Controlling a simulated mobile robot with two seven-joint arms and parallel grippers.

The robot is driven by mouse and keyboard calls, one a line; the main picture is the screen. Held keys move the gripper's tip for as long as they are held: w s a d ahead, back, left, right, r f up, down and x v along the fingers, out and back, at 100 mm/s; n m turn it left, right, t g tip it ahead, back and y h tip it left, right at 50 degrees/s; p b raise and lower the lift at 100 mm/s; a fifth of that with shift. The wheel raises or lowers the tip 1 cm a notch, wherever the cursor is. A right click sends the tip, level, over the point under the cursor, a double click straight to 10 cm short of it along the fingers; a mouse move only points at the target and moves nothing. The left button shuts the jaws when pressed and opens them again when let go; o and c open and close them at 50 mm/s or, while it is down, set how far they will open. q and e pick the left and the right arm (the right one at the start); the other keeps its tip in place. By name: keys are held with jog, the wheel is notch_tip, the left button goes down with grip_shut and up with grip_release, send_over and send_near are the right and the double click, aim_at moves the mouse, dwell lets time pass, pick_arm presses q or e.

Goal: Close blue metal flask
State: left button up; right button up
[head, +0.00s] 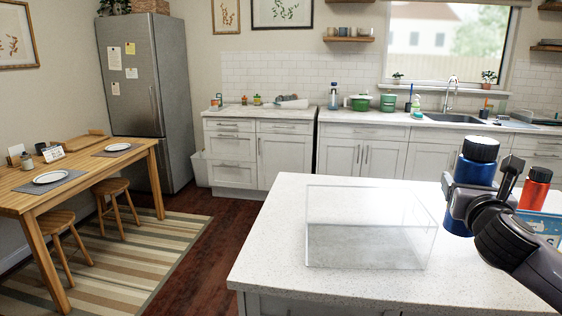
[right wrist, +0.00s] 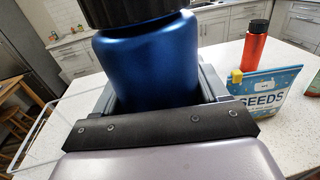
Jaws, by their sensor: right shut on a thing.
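The blue metal flask (head: 474,178) stands upright at the right of the island counter, with a black cap (head: 481,149) on its top. In the right wrist view the blue body (right wrist: 147,62) fills the middle, with the black cap (right wrist: 125,10) cut off by the top edge. I cannot tell how tightly the cap sits. My right gripper (head: 462,200) is shut on the flask's body, below the cap; its jaws (right wrist: 160,98) show on both sides of the flask. The flask's lower part is partly hidden by my gripper. My left gripper is not in view.
A red bottle with a black cap (head: 535,187) stands to the right, behind a blue seeds packet (right wrist: 265,92) with a yellow clip. A clear box (head: 365,250) stands on the island counter (head: 270,245), left of the flask. The counter's left end is bare.

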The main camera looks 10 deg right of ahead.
jog(key=s+a+f+n+t+y, duration=0.1)
jog(key=s+a+f+n+y, duration=0.25)
jog(key=a+f, duration=0.85)
jog(key=s+a+f+n+y, duration=0.1)
jog(key=s+a+f+y, duration=0.3)
jog(key=s+a+f, duration=0.3)
jog(key=shift+s+a+n+t, duration=0.4)
jog(key=shift+s+a, duration=1)
jog(key=shift+s, duration=0.3)
jog(key=shift+a+y, duration=0.1)
jog(key=shift+y, duration=0.25)
jog(key=s+a+r+n+g+y, duration=0.1)
jog(key=a+n+g+y, duration=0.3)
jog(key=a+n+y, duration=0.4)
jog(key=s+a+y, duration=0.1)
jog(key=a+y, duration=0.2)
jog(key=a, duration=0.4)
jog(key=shift+a, duration=0.3)
